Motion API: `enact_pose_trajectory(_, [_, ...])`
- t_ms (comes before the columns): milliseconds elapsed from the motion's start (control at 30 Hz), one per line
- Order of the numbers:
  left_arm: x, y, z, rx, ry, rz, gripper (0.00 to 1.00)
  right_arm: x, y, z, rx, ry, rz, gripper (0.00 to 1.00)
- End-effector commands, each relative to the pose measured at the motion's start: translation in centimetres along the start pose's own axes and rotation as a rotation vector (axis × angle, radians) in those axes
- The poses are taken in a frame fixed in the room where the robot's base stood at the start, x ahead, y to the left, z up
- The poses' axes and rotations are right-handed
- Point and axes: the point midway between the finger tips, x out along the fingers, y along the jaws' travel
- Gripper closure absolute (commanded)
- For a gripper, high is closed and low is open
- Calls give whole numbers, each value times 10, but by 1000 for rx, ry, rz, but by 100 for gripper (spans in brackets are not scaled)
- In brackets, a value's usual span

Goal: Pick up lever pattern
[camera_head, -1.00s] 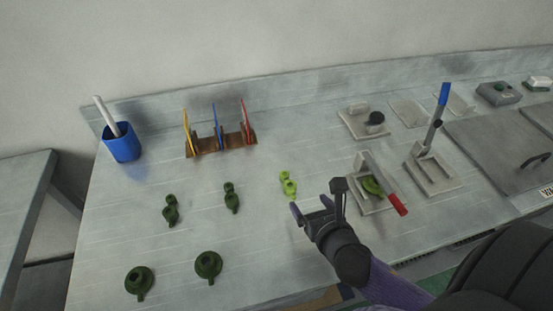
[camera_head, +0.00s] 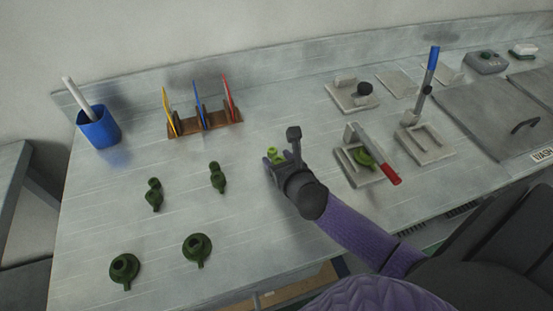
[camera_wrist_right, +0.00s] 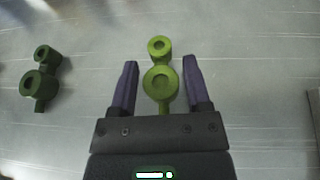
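A light green lever pattern (camera_head: 273,152) lies on the metal table, partly hidden behind my right gripper in the head view. My right gripper (camera_head: 271,163) is open. In the wrist view its purple fingers (camera_wrist_right: 158,75) stand on either side of the larger end, with gaps on both sides. Two dark green lever patterns (camera_head: 154,194) (camera_head: 217,177) lie further left; one of them (camera_wrist_right: 39,78) shows left in the wrist view. My left gripper is not in view.
Two dark green round patterns (camera_head: 124,268) (camera_head: 197,249) lie at the front left. A rack (camera_head: 206,124) with coloured tools and a blue cup (camera_head: 98,131) stand at the back left. A fixture with a red-handled lever (camera_head: 376,159) and a blue-handled one (camera_head: 425,145) stand to the right.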

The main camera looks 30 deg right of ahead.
Motion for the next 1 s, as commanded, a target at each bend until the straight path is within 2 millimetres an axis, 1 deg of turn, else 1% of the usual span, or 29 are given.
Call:
enact_pose_trajectory(33, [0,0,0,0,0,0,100,0,0,0,0,0,0,51])
enact_pose_trajectory(67, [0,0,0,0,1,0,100,0,0,0,0,0,0,57])
enact_pose_trajectory(100, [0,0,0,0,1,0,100,0,0,0,0,0,0,66])
enact_pose_trajectory(167, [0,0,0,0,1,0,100,0,0,0,0,0,0,79])
enact_pose_trajectory(200, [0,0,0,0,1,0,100,0,0,0,0,0,0,87])
enact_pose_trajectory(267, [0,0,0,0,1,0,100,0,0,0,0,0,0,100])
enact_pose_trajectory(500, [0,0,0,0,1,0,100,0,0,0,0,0,0,100])
enact_pose_trajectory(567, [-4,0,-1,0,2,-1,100,-2,0,6,-1,-1,-1,100])
enact_pose_trajectory(633, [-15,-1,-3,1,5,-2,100,-8,-1,22,-3,-4,0,100])
enact_pose_trajectory(700, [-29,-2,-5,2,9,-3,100,-17,-1,42,-4,-6,1,100])
enact_pose_trajectory(800, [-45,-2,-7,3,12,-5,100,-27,-1,68,-4,-6,0,100])
enact_pose_trajectory(900, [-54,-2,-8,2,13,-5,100,-35,0,85,-2,-4,0,100])
enact_pose_trajectory(1000, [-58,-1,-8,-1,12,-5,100,-38,-1,93,-2,-3,-1,100])
